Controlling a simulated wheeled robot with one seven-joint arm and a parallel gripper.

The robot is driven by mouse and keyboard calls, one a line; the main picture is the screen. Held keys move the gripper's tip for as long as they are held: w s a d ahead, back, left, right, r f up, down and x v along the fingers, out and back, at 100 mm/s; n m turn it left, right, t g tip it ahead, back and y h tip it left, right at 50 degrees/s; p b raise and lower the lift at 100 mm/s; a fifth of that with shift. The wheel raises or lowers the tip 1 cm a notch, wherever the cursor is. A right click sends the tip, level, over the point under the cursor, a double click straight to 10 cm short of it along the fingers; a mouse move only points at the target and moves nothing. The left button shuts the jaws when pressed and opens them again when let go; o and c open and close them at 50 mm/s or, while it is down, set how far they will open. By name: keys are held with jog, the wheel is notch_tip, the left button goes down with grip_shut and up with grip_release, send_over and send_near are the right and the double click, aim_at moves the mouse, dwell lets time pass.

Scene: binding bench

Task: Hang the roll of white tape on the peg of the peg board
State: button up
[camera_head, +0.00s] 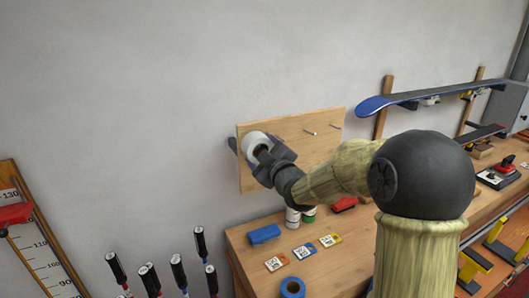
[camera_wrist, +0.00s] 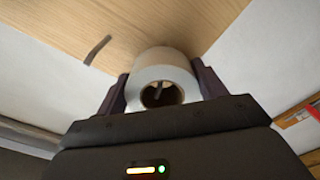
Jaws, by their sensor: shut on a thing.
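The roll of white tape (camera_head: 254,140) is at the left side of the wooden peg board (camera_head: 290,123). My gripper (camera_head: 262,152) is shut on it; in the wrist view a finger lies on each side of the roll (camera_wrist: 165,63). The roll's open end faces the wrist camera, and a grey rod, apparently a peg (camera_wrist: 157,93), shows inside its hole. How far the roll is over it, and whether it touches the board, I cannot tell. Two bare pegs show farther right, one near the middle (camera_head: 310,132) and one near the right edge (camera_head: 335,126).
Below the board, the wooden bench (camera_head: 339,273) holds a blue tape roll (camera_head: 293,288), a blue block-like object (camera_head: 264,234), white jars (camera_head: 292,217) and several small cards (camera_head: 304,251). Skateboard decks (camera_head: 430,97) hang on the wall at right. Open wall lies left of the board.

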jog(key=shift+w+a+f+b, duration=0.3)
jog(key=shift+w+f+b, duration=0.1)
jog(key=shift+w, duration=0.3)
jog(key=shift+f+b, duration=0.2)
jog(key=shift+b, duration=0.35)
jog(key=shift+f, duration=0.15)
jog(key=o, duration=1)
jog(key=shift+o, duration=0.3)
jog(key=shift+d, duration=0.1)
jog(key=b+v, duration=0.3)
jog(key=v, duration=0.7)
jog(key=shift+r, duration=0.2)
